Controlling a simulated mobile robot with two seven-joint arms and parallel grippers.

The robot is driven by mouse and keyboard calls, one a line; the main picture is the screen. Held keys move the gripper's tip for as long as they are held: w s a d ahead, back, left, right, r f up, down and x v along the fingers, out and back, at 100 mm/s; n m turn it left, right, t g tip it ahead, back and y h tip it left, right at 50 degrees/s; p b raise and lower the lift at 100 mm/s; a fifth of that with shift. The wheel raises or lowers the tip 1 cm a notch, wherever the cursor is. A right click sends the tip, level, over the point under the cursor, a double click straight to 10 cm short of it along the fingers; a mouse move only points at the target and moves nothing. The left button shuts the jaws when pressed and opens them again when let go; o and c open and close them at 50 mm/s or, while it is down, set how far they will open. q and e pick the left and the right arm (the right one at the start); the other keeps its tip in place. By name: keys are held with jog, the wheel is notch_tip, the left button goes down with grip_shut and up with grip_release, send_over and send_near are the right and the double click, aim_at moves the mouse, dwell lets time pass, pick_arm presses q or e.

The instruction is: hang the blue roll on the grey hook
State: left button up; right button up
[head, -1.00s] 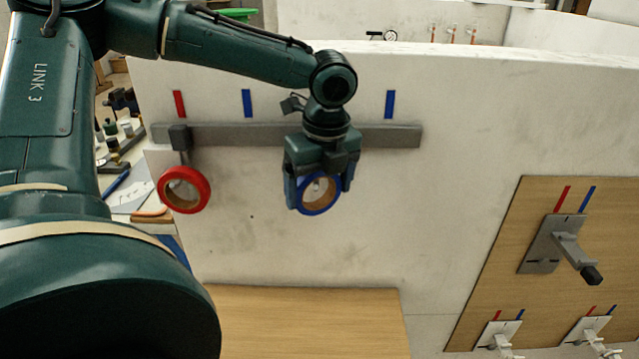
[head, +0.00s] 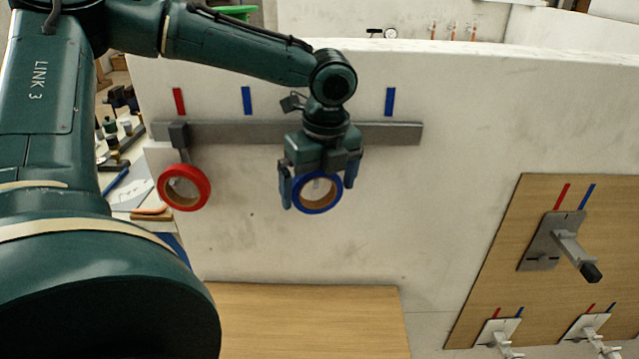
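The blue roll (head: 301,204), a ring with a brown core, is face-on below the middle of the grey rail (head: 236,133). My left gripper (head: 318,188) comes down over it from above, with one finger on each side. The fingers look spread a little wider than the roll; touching cannot be told. A pale bit, perhaps a peg, shows through the roll's hole. Whatever is behind the gripper on the rail is hidden. A grey hook plate (head: 538,243) with a black-tipped arm (head: 590,272) is on the wooden board at right, empty. My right gripper is out of view.
A red roll (head: 166,199) hangs from a dark holder (head: 180,136) at the rail's left end. Paler hook plates (head: 490,331) are low on the wooden board (head: 500,260). A wooden surface (head: 310,320) lies below. The white panel between rail and board is clear.

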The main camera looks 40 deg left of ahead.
pick_arm(q)
jog(key=shift+r, duration=0.1)
notch_tip(320, 180, up, 13)
jog(key=d, duration=0.2)
jog(key=shift+s, duration=0.35)
